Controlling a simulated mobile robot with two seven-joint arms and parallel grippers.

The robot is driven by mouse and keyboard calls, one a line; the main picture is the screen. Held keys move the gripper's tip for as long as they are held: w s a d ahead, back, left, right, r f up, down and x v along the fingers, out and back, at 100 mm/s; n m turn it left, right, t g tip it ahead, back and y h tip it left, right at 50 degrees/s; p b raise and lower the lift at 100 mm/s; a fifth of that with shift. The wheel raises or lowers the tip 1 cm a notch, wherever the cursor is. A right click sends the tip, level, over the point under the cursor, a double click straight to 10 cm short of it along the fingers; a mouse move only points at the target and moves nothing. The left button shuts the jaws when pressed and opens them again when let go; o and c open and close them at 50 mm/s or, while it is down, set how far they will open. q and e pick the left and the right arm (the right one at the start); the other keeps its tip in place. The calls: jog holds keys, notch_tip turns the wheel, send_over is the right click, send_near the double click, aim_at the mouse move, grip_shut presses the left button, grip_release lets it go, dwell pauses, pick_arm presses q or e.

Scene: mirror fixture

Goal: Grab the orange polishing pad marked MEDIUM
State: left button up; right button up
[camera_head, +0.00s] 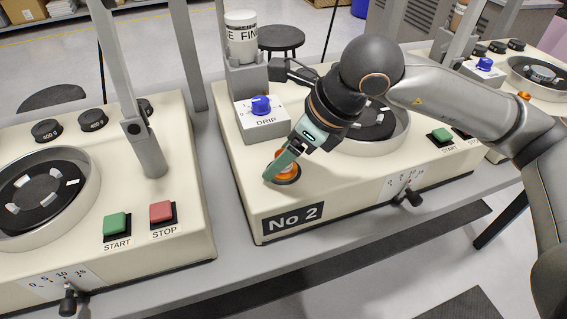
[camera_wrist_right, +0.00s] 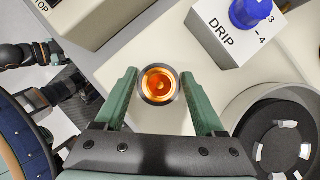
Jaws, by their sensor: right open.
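No pad with a readable MEDIUM mark shows in either view. My right gripper (camera_head: 278,166) is open, low over the front left corner of the machine marked No 2. In the right wrist view its two green fingers (camera_wrist_right: 160,92) stand on either side of a round orange part (camera_wrist_right: 158,85) in a metal ring, with gaps on both sides. This part looks like a lamp set in the machine top, and it also shows in the head view (camera_head: 287,170), partly covered by a finger. My left gripper is not visible in the head view.
A DRIP box (camera_head: 262,121) with a blue knob stands just behind my right gripper, below a white bottle (camera_head: 241,38). The No 2 machine's round bowl (camera_head: 392,140) is to the right. Another machine with START (camera_head: 117,224) and STOP (camera_head: 162,212) buttons stands left.

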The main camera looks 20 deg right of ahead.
jog(key=shift+c, duration=0.2)
grip_shut()
dwell(0.4)
